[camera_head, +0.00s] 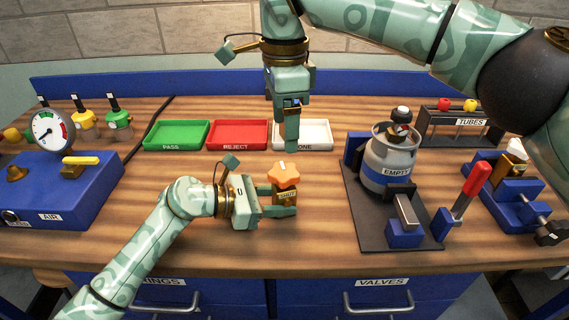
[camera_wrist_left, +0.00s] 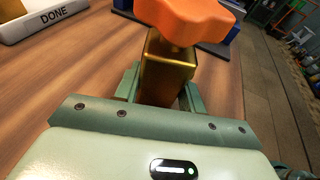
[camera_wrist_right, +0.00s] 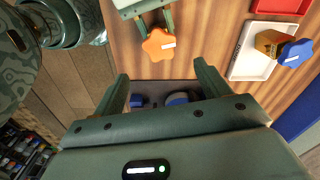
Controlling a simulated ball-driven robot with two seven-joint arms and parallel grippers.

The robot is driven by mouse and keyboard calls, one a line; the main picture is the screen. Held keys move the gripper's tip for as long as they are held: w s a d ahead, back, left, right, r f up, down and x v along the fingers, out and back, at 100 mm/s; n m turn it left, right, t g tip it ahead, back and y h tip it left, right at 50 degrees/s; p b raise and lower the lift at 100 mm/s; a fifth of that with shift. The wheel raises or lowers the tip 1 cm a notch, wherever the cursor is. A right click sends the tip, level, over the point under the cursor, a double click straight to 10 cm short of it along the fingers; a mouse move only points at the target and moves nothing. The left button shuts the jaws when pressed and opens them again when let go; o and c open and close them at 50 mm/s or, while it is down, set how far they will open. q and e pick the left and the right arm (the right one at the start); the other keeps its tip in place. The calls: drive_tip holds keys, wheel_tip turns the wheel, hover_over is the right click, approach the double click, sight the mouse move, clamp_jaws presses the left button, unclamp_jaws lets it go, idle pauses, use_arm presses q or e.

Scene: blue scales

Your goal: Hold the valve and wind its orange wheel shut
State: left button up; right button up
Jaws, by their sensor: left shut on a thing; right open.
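The valve is a brass block (camera_head: 286,192) with an orange star-shaped wheel (camera_head: 284,173) on top. It stands upright, wheel up, in my left gripper (camera_head: 287,207), which is shut on the brass body. In the left wrist view the brass body (camera_wrist_left: 165,72) sits between the fingers, and the orange wheel (camera_wrist_left: 188,18) is clear of them. My right gripper (camera_head: 291,146) points down, open and empty, behind and above the valve. In the right wrist view the orange wheel (camera_wrist_right: 157,45) lies beyond the fingertips (camera_wrist_right: 160,72), not between them.
A white DONE tray (camera_head: 318,134) holds a brass valve with a blue wheel (camera_wrist_right: 296,53). Red (camera_head: 238,134) and green (camera_head: 177,134) trays stand left of it. A gas canister (camera_head: 389,160) on a dark plate and a red lever (camera_head: 476,178) stand right. An air box (camera_head: 60,190) stands left.

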sight(285, 171)
wheel_tip(285, 171, down, 10)
drive_tip(key=shift+r, duration=0.15)
drive_tip(key=c, duration=1)
